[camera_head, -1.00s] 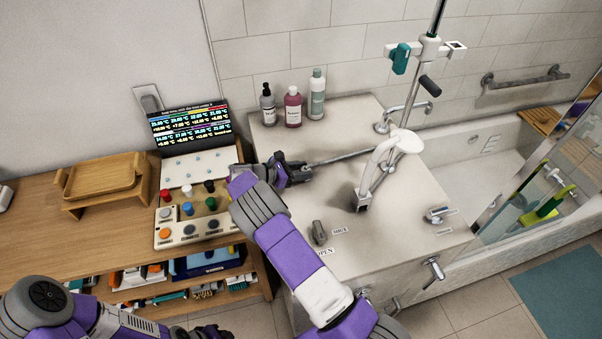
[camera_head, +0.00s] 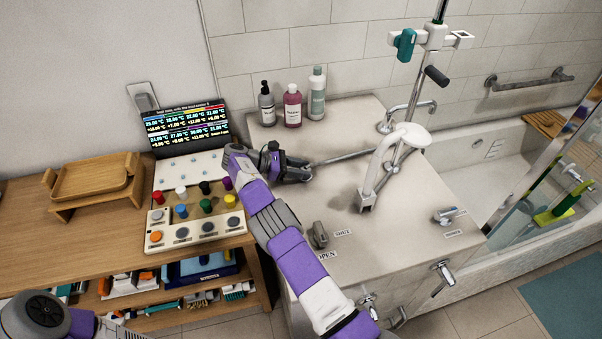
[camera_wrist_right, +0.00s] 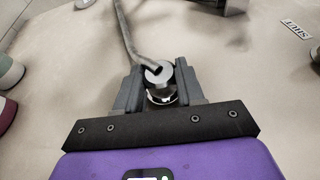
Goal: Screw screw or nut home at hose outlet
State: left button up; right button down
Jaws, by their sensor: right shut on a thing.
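My right gripper (camera_head: 303,168) is low over the left part of the white vanity top (camera_head: 335,205). In the right wrist view my right gripper (camera_wrist_right: 160,88) is shut on a round silver metal piece (camera_wrist_right: 161,94), which looks like a nut or fitting. A thin grey hose (camera_head: 350,156) runs from the gripper to the right, towards the taps. In the wrist view the hose (camera_wrist_right: 125,30) ends right at the top of the metal piece. Whether the two are threaded together cannot be told. My left gripper is out of view; only part of that arm shows at bottom left.
A white curved spout (camera_head: 378,170) stands right of the gripper, with a grey knob (camera_head: 319,236) in front. Several bottles (camera_head: 292,106) stand behind. A button panel (camera_head: 195,222) and a display (camera_head: 187,125) are at left.

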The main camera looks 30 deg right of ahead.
jog(key=shift+r, duration=0.1)
jog(key=c, duration=0.6)
grip_release()
jog(key=shift+a, duration=0.1)
notch_tip(320, 180, up, 10)
jog(key=p, duration=0.3)
